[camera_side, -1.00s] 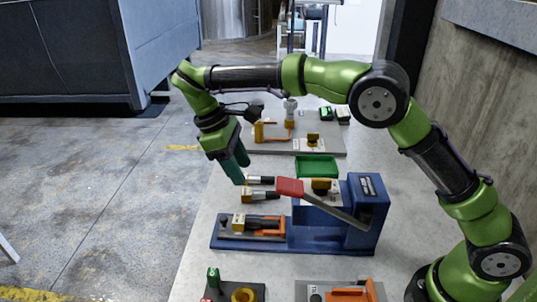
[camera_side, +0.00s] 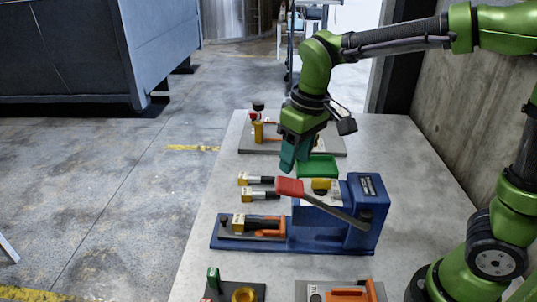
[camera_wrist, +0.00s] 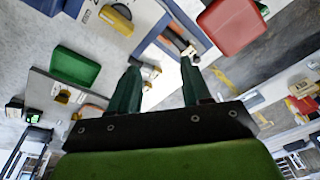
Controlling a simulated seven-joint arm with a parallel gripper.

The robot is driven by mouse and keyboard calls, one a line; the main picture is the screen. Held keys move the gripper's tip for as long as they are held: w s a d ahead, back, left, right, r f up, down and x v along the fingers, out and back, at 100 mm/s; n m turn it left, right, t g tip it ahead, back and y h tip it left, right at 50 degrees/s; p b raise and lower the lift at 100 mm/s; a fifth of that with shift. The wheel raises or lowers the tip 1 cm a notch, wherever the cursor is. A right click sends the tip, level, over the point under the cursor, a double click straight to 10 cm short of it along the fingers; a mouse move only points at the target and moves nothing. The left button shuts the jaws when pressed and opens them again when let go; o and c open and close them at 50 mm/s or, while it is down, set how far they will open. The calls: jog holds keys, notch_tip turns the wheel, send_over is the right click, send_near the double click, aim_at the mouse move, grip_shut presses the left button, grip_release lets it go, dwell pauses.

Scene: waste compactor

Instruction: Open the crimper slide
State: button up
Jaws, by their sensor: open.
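The blue crimper (camera_side: 367,205) stands on the table, with a blue base and a grey lever ending in a red grip (camera_side: 289,187). The red grip shows large at the upper right in the wrist view (camera_wrist: 230,25). On the left of the base sits a slide-like part with a yellow block, black cylinder and orange handle (camera_side: 262,222). My gripper (camera_side: 288,168) points down just above and behind the red grip in the side view. Its green fingers (camera_wrist: 158,68) are apart in the wrist view, with nothing clearly held between them.
A green tray (camera_side: 318,167) lies right beside my gripper. Two black-and-yellow connectors (camera_side: 258,187) lie left of the red grip. A grey board with upright parts (camera_side: 262,148) is at the back. More fixtures (camera_side: 345,293) line the front edge.

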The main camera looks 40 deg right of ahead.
jog(key=s+d+m+t+y, duration=0.1)
jog(key=s+d+m+t, duration=0.2)
jog(key=s, duration=0.3)
jog(key=shift+s+r, duration=0.2)
jog(key=shift+r, duration=0.25)
jog(key=s+d+r+m+t, duration=0.1)
jog(key=s+d+m+t, duration=0.1)
jog(key=s, duration=0.3)
jog(key=shift+s+d+r+t, duration=0.25)
jog(key=shift+d+t, duration=0.15)
jog(key=shift+d, duration=0.15)
